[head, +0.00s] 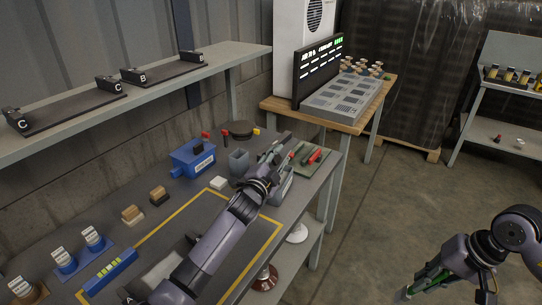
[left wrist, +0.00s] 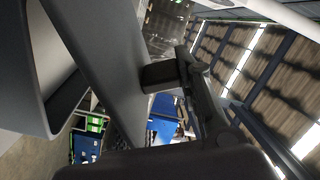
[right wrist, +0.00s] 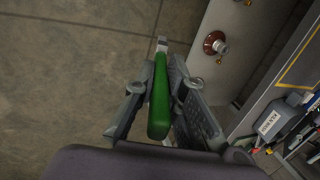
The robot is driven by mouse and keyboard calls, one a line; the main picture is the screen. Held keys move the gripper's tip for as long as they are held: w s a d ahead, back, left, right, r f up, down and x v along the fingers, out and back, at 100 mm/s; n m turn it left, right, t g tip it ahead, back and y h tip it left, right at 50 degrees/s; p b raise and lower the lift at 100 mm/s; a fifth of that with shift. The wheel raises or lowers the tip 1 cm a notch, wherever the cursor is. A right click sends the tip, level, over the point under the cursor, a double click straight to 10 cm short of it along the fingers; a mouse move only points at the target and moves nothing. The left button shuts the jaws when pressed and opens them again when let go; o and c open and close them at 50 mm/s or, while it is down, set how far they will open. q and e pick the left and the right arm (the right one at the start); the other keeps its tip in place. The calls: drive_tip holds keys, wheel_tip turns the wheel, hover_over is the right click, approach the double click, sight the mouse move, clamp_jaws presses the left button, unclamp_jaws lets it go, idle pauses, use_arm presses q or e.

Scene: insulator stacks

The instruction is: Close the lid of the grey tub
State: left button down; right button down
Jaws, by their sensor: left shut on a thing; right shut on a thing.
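The grey tub (head: 286,187) stands at the right end of the bench, partly hidden behind my left gripper (head: 268,172). It also shows with a label in the right wrist view (right wrist: 277,121). In the left wrist view a large grey panel, apparently its lid (left wrist: 105,65), stands close to the camera, and my left gripper (left wrist: 168,75) is shut at its edge. The lid's angle is hard to tell from the head view. My right gripper (right wrist: 163,75) is shut on a green-handled tool (right wrist: 160,105), away from the bench over the floor.
A green mat (head: 312,168) with red-handled tools lies behind the tub. A brown insulator (head: 265,278) is on the lower shelf.

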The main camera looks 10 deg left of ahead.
use_arm(q)
drive_tip(key=shift+s+d+f+m+b, duration=0.1)
drive_tip(key=shift+d+f+m+b, duration=0.35)
drive_tip(key=shift+m, duration=0.3)
drive_tip(key=shift+s+d+f+m+b, duration=0.1)
drive_tip(key=shift+d+f+m+b, duration=0.15)
drive_tip(key=shift+f+m, duration=0.4)
drive_tip(key=c, duration=1.2)
unclamp_jaws()
drive_tip(key=shift+c, duration=0.2)
drive_tip(key=shift+r, duration=0.1)
